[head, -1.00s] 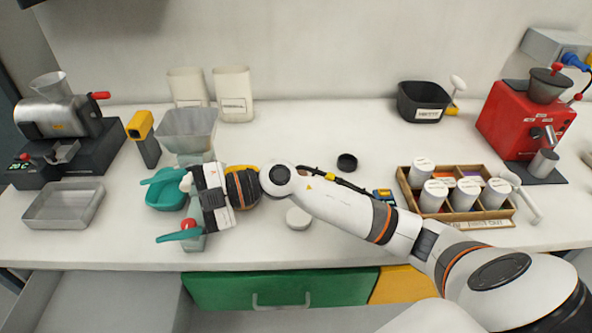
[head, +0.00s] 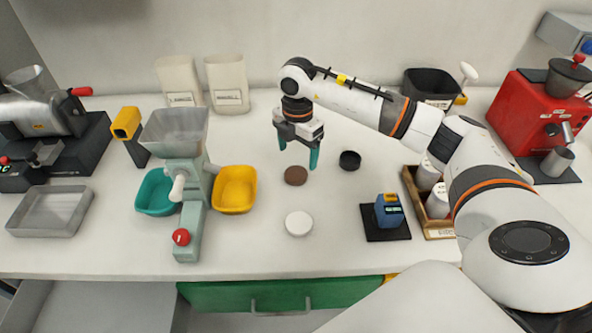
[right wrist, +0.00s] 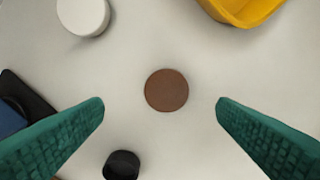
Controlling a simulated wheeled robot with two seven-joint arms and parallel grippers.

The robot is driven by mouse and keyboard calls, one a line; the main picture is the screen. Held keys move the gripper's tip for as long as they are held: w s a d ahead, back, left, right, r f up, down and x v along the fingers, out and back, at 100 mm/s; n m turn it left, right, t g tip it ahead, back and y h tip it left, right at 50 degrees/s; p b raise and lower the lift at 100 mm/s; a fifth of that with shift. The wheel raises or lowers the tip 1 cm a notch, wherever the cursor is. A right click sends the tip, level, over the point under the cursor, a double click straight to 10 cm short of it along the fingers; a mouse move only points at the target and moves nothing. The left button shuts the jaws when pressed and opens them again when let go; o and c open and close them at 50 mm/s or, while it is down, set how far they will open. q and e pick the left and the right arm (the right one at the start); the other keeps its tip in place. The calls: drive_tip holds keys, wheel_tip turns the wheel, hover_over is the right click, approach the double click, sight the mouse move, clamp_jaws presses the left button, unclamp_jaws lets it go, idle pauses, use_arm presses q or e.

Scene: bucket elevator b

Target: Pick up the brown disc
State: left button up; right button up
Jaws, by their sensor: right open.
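The brown disc (head: 295,176) lies flat on the white table, between the yellow bin and a small black cup. In the right wrist view the brown disc (right wrist: 166,90) shows whole near the middle, between the two fingers and a little beyond their tips. My right gripper (head: 298,158) is open and empty, pointing down above and just behind the disc. Its green fingers (right wrist: 160,108) are spread wide on both sides in the wrist view, not touching the disc. My left gripper is not in view.
A white disc (head: 299,223) lies in front of the brown one. The black cup (head: 350,160) stands to its right, the yellow bin (head: 235,190) and green machine (head: 190,220) to its left. A blue device (head: 389,211) sits on a black pad at right.

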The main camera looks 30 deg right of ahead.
sight(296, 173)
wheel_tip(296, 173, down, 3)
drive_tip(key=shift+r, duration=0.15)
drive_tip(key=f+p, duration=0.1)
drive_tip(key=f, duration=0.1)
drive_tip(key=f+p, duration=0.1)
drive_tip(key=f, duration=0.1)
drive_tip(key=shift+w+f, duration=0.1)
drive_tip(key=shift+w, duration=0.3)
drive_tip(key=shift+w+d+f, duration=0.1)
drive_tip(key=shift+f, duration=0.3)
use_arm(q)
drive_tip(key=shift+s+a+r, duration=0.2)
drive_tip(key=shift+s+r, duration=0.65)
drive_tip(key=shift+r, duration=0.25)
use_arm(e)
drive_tip(key=c, duration=1.1)
